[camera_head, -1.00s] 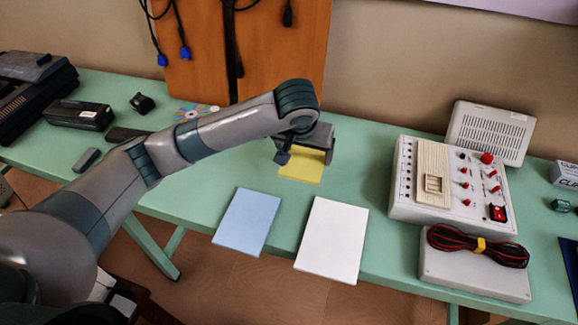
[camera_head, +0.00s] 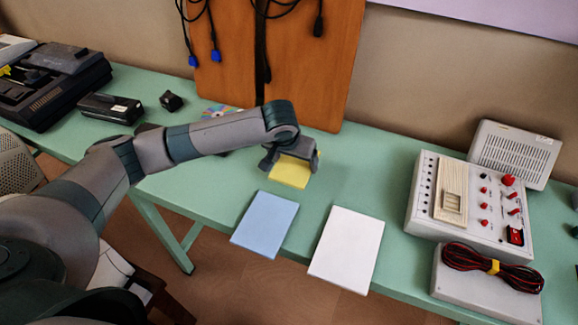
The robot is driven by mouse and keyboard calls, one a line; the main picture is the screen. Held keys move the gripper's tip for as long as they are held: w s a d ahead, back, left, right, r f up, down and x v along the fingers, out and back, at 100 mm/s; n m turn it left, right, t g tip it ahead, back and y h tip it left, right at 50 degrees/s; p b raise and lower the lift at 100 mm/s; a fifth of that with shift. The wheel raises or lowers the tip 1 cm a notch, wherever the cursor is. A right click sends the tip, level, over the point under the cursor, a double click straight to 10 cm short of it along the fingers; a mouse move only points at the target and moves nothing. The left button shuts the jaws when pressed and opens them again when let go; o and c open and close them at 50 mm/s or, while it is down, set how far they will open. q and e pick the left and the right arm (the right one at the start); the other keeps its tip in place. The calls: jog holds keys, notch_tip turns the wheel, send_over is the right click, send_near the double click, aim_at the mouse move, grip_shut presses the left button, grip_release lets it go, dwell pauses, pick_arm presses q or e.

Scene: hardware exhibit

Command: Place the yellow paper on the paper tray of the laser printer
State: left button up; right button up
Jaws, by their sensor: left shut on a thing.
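The yellow paper (camera_head: 290,172) shows in the head view near the middle of the green table, behind the blue and white sheets. My left gripper (camera_head: 290,160) is over its far edge and shut on it. The gripper hides the far part of the paper. I cannot tell whether the paper touches the table or is slightly above it. My right gripper is not in view. I do not see a laser printer that I can make out for sure.
A blue sheet (camera_head: 265,224) and a white sheet (camera_head: 346,248) lie at the table's front edge. A control box (camera_head: 470,207) with red knobs and a cable coil (camera_head: 478,257) stand right. Dark devices (camera_head: 50,85) stand at the left. Table (camera_head: 385,165) right of the gripper is clear.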

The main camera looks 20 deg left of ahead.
aim_at(287, 166)
pick_arm(q)
jog(key=shift+w+a+f, duration=0.15)
jog(key=shift+a+f, duration=0.15)
jog(key=shift+a, duration=0.2)
jog(key=shift+w+a+f, duration=0.15)
jog(key=shift+a+f, duration=0.15)
jog(key=shift+a, duration=0.15)
notch_tip(287, 166, down, 4)
jog(key=shift+r+p, duration=0.25)
jog(key=shift+p, duration=0.55)
jog(key=shift+f, duration=0.25)
jog(key=o, duration=1.1)
jog(key=shift+f, duration=0.15)
